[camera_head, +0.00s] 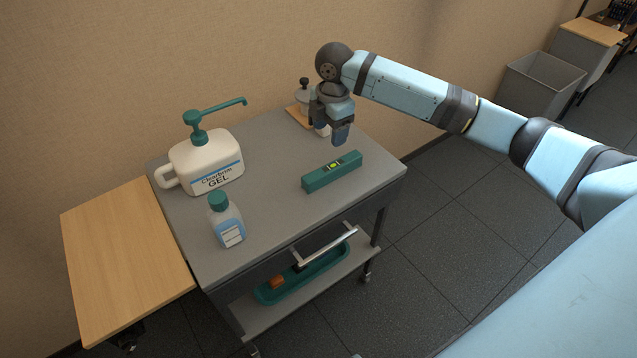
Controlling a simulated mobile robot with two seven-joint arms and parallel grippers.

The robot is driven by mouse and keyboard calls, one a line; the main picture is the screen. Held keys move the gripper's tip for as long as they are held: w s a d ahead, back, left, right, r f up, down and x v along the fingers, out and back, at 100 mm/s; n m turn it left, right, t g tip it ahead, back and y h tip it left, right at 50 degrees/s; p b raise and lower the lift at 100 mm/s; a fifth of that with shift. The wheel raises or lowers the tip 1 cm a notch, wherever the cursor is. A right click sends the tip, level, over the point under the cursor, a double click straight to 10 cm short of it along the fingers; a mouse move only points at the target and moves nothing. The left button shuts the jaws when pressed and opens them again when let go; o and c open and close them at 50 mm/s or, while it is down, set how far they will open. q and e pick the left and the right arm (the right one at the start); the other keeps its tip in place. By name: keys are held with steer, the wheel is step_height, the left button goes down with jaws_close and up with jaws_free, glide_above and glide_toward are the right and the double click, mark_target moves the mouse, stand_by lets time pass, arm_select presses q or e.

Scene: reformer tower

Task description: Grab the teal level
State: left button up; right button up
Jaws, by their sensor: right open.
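The teal level (318,181) is a short bar with a yellow-green bubble vial on top. It lies on the grey cart top (275,215), near the cart's right side. My right gripper (331,133) points down above and just behind the level, open and apart from it. Its fingers partly hide a small white item behind them. My left gripper does not show.
A gel pump bottle (205,163) and a smaller teal-capped bottle (226,222) stand left of the level. A lidded jar (304,97) stands at the back. A teal tray (300,283) sits on the lower shelf. A wooden side leaf (125,260) is bare.

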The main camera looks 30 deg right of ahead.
mark_target(333, 166)
steer(key=f, duration=0.2)
steer(key=f+b, duration=0.1)
steer(key=f, duration=0.2)
steer(key=d+f, duration=0.1)
steer(key=f, duration=0.1)
steer(key=shift+f, duration=0.4)
steer(key=f, duration=0.2)
steer(key=f+b, duration=0.1)
steer(key=f, duration=0.2)
steer(key=shift+s+d+f, duration=0.1)
steer(key=shift+s+d, duration=0.05)
steer(key=shift+s, duration=0.05)
steer(key=c, duration=1.1)
